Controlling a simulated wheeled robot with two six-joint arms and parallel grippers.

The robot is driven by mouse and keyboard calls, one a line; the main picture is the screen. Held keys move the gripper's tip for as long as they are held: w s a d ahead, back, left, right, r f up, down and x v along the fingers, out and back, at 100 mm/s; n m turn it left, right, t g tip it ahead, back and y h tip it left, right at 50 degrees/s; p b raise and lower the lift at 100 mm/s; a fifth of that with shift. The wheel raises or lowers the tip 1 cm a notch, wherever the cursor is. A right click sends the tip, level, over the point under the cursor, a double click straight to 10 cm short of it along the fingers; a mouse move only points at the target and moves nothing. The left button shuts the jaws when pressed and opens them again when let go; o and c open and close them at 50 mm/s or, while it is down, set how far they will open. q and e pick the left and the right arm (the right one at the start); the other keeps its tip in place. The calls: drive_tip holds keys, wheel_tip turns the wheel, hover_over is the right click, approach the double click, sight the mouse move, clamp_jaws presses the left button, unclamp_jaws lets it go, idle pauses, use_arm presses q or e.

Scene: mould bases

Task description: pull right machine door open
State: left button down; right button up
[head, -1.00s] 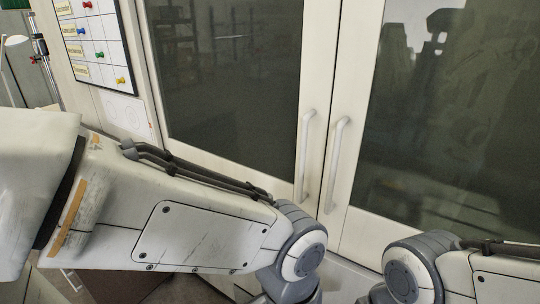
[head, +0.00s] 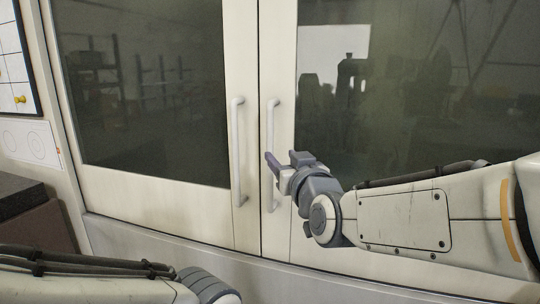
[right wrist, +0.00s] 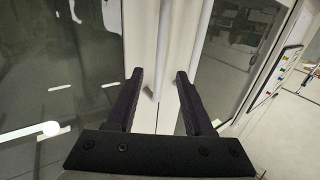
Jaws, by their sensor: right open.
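The right machine door (head: 400,120) is closed, a pale frame around dark glass. Its white vertical bar handle (head: 271,125) stands beside the left door's handle (head: 238,150). My right gripper (head: 284,159) is open and empty at the lower part of the right handle, partly covering it in the head view. In the right wrist view, the right handle (right wrist: 164,45) runs down into the gap between the two spread fingers (right wrist: 160,88); contact cannot be told. The left handle (right wrist: 200,45) passes by the right-hand finger. My left arm shows at the bottom left, its gripper out of view.
The left machine door (head: 150,100) is also closed, with a narrow seam between the doors. A board with coloured pins (head: 14,70) hangs at the far left. A dark box-like surface (head: 35,215) sits below it. A pale ledge runs under the doors.

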sight(271, 147)
drive_tip(key=p+x, duration=0.2)
drive_tip(key=x, duration=0.7)
drive_tip(key=shift+w, duration=0.25)
clamp_jaws()
drive_tip(key=shift+f, duration=0.1)
idle(0.9)
